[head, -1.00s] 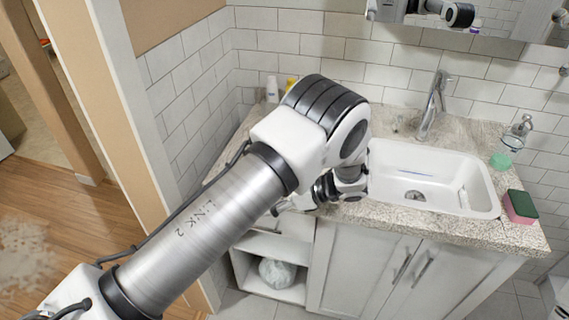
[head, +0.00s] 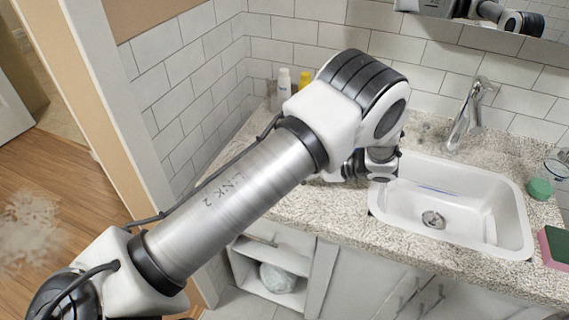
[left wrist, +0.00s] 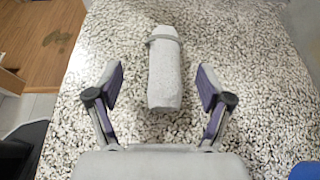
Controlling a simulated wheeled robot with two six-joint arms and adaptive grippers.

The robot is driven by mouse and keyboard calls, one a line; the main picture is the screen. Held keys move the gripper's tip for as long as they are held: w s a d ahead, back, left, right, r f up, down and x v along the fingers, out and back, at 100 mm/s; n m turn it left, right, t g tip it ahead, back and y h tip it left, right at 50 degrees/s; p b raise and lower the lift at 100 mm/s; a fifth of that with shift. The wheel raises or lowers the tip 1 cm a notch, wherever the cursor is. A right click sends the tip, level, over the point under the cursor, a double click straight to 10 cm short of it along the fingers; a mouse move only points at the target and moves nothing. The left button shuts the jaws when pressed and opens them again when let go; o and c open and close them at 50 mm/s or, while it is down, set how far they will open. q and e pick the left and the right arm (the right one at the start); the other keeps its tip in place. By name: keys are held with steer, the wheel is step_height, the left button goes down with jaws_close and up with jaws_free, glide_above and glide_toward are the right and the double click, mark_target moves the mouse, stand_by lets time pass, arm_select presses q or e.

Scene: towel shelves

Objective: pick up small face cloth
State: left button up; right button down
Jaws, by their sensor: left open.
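The small face cloth (left wrist: 165,72) is a light grey-white roll with a band near its far end. In the left wrist view it lies lengthwise on the speckled countertop (left wrist: 240,45). My left gripper (left wrist: 160,76) is open, with its two fingers apart on either side of the cloth's line and a gap on both sides. I cannot tell how high the fingers are above the counter. In the head view my left arm reaches over the counter left of the sink, and it hides the cloth and most of the gripper. My right gripper is not in view.
The white sink (head: 515,235) and tap (head: 468,115) are right of my arm. A white bottle (head: 284,85) and a yellow bottle (head: 305,80) stand at the back-left corner. A sponge (head: 556,245) is at right. An open shelf (head: 243,262) under the counter holds a whitish bundle (head: 278,277).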

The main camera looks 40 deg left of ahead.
arm_select(q)
steer(key=a+f, duration=0.2)
steer(key=a, duration=0.1)
steer(key=shift+a, duration=0.1)
steer(key=shift+s+r, duration=0.1)
steer(key=shift+s, duration=0.05)
steer(key=c, duration=1.2)
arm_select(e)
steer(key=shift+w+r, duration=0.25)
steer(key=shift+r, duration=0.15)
